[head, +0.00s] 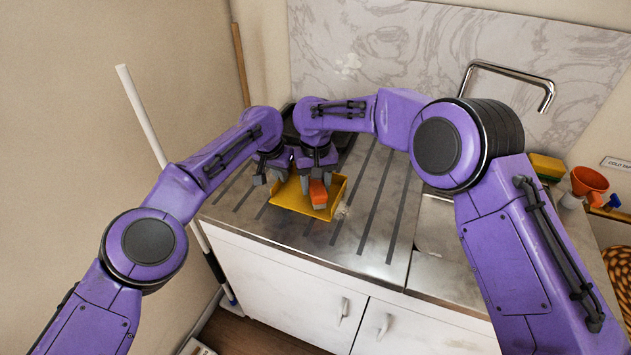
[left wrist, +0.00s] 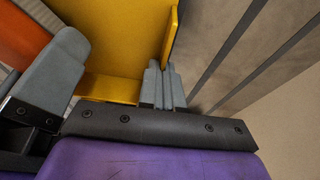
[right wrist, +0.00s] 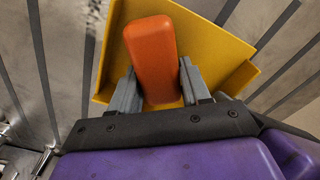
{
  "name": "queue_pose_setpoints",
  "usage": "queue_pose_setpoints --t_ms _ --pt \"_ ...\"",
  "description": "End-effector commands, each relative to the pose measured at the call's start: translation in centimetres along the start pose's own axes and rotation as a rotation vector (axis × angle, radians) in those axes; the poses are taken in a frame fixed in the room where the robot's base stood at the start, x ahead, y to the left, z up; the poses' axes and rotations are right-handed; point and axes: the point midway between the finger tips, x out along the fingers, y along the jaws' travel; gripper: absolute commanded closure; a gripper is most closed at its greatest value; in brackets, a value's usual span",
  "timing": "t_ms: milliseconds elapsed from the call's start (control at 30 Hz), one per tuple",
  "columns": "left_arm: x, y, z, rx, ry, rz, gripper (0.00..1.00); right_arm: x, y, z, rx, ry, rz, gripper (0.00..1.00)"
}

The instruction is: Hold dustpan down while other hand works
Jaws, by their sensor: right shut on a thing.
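The yellow dustpan (head: 284,197) lies on the grooved steel drainboard, with its raised walls showing in the right wrist view (right wrist: 220,45). My right gripper (head: 318,181) is over the pan, shut on an orange block-shaped part (right wrist: 152,55) between its fingers. I cannot tell whether this orange part is the pan's handle or a separate tool. My left gripper (left wrist: 163,86) has its fingers together beside the pan's edge, close to the right gripper. Whether its fingertips touch the pan is unclear.
The drainboard (head: 375,205) is mostly clear to the right. Pale specks (head: 343,212) lie by the pan. A dark tray stands behind my grippers. A tap (head: 545,95), a sponge (head: 547,167) and an orange funnel (head: 589,181) are at the right. A white pole (head: 140,115) leans at the left.

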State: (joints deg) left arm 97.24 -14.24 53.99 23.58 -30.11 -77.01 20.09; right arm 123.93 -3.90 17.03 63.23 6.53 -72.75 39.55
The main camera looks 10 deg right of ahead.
Motion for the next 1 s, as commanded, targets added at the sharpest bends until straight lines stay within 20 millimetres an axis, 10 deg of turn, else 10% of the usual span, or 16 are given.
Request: queue_pose_setpoints --t_ms 1000 --pt "-0.02 0.00 -0.01 0.000 0.000 0.000 1.00 0.57 -0.04 0.00 0.000 0.001 -0.001 0.78"
